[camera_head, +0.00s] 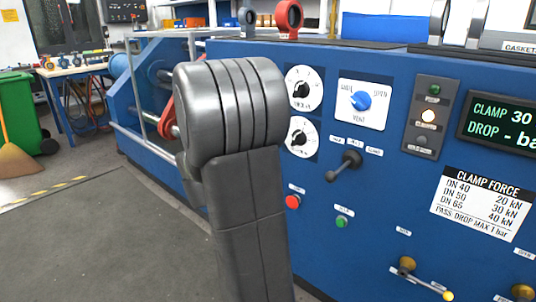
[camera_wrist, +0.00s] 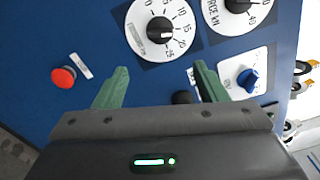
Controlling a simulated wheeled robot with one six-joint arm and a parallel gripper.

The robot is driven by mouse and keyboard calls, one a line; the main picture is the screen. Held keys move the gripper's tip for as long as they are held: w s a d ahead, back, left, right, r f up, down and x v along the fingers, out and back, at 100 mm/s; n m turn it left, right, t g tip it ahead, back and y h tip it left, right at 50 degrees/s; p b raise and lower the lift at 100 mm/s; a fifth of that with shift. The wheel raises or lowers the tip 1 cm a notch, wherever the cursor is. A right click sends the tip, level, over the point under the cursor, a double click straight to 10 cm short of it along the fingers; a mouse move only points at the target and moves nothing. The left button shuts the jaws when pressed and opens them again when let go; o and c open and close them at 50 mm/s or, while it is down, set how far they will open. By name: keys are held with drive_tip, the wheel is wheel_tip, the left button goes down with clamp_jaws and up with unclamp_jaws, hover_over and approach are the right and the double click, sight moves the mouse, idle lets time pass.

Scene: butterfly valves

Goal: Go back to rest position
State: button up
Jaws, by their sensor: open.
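My gripper (camera_wrist: 160,82) shows in the wrist view with its two green fingers spread wide and nothing between them. It faces the blue test bench panel (camera_wrist: 85,30); the gap to the panel is hard to judge. A round gauge (camera_wrist: 158,28) lies beyond the fingertips, and a dark knob is partly hidden beside the right finger. In the head view my grey arm stands upright in front of the bench (camera_head: 390,190) and hides my gripper. A black lever (camera_head: 345,172) and a blue selector knob (camera_head: 361,100) are right of my arm.
A red button (camera_head: 292,202), a green button (camera_head: 341,222) and brass valve handles (camera_head: 407,264) stick out from the panel. A red ring-shaped valve (camera_head: 288,17) stands on the bench top. A green bin (camera_head: 17,112) and worktable (camera_head: 72,70) are far left.

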sight(294, 141)
drive_tip(key=shift+w+d, duration=0.1)
drive_tip(key=b+x, duration=0.3)
drive_tip(key=x, duration=0.9)
drive_tip(key=shift+w, duration=0.1)
drive_tip(key=shift+x, duration=0.75)
